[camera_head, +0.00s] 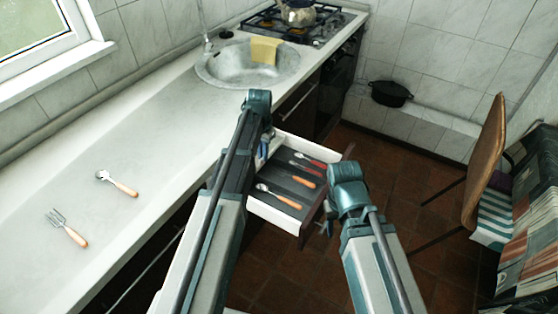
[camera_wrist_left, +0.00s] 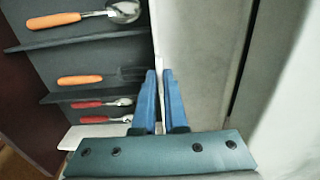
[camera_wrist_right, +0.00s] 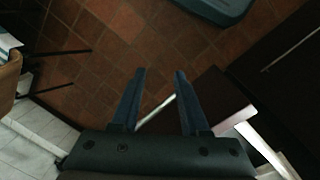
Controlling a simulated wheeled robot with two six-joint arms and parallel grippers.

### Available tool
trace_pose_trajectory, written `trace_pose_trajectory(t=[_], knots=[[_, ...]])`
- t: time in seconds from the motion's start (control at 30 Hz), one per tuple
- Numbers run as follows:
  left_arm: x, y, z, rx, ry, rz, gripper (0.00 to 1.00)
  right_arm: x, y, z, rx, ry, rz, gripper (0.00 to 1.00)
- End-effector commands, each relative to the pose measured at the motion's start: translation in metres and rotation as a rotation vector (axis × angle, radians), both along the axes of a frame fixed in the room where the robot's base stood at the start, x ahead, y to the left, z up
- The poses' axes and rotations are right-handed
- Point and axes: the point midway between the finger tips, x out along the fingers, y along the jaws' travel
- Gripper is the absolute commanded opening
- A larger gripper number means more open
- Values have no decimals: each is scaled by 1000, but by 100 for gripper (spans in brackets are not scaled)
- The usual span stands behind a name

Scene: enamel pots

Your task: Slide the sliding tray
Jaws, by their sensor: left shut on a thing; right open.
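The sliding tray (camera_head: 284,213) is a pulled-out, white-walled drawer with a dark divided insert (camera_wrist_left: 110,50), under the counter in the head view. It holds orange- and red-handled cutlery. My left gripper (camera_head: 265,146) is at its counter-side edge. In the left wrist view its blue fingers (camera_wrist_left: 160,75) are shut on a thin pale rim beside the insert. My right gripper (camera_head: 326,226) is open, low by the dark drawer front; its fingers (camera_wrist_right: 157,75) are apart in the right wrist view, the dark front panel (camera_wrist_right: 220,98) close to the right finger. My left arm hides part of the tray.
The counter (camera_head: 110,155) carries a fork (camera_head: 67,229) and a spoon (camera_head: 117,183), both orange-handled. A sink (camera_head: 245,63) and stove (camera_head: 300,22) lie beyond. A chair (camera_head: 484,160) stands at right. A black pot (camera_head: 390,93) is by the far wall. Tiled floor (camera_head: 390,160) is open between.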

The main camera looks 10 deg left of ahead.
Motion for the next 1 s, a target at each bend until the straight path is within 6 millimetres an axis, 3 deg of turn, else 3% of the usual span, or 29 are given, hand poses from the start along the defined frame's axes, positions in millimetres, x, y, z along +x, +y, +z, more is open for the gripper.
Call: trace_pose_trajectory(t=[0.2, 0.6, 0.63, 0.7, 1.0], knots=[[6, 18, 0, 1, 1, 1, 0, 0, 0, 0, 0, 0, 0, 45], [7, 20, 0, 0, 0, 0, 0, 0, 0, 0, 0, 0, 0, 45], [7, 20, 0, 0, 0, 0, 11, 0, 0, 0, 0, 0, 0, 45], [7, 20, 0, 0, 0, 0, 22, 0, 0, 0, 0, 0, 0, 45], [7, 20, 0, 0, 0, 0, 22, 0, 0, 0, 0, 0, 0, 45]])
